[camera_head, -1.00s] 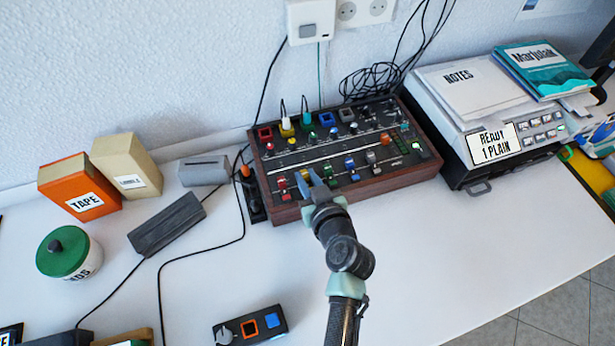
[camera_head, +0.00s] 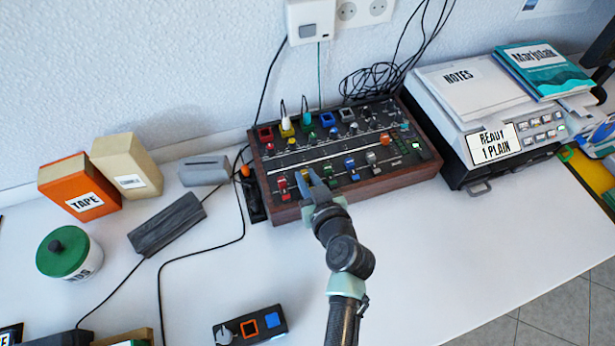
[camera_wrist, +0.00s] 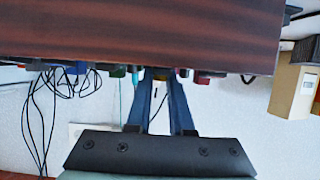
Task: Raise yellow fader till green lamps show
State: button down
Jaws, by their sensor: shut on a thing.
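The fader console (camera_head: 385,182) is a dark panel in a reddish wooden case against the wall. My gripper (camera_head: 309,177) reaches over its front edge, its blue fingers shut on the yellow fader. The fader's cap is nearly hidden by the fingers in the head view. A small green light (camera_head: 418,146) shows at the console's right end. The lamps are too small to tell which of them are lit.
A red fader (camera_head: 282,183) stands left of my gripper; green and blue (camera_head: 350,163) faders stand to its right. Plugs and cables rise behind the console. A grey machine (camera_head: 470,140) stands right, an orange box (camera_head: 75,190) left.

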jog(key=shift+w+a+f+b, duration=0.1)
jog(key=shift+w+a+b, duration=0.1)
jog(key=shift+w+b, duration=0.3)
jog(key=shift+w+a+f+b, duration=0.1)
jog(key=shift+w+a+b, duration=0.15)
jog(key=shift+w, duration=0.35)
jog(key=shift+w+r, duration=0.15)
jog(key=shift+w, duration=0.15)
jog(key=c, duration=0.8)
grip_release()
jog(key=shift+s, duration=0.1)
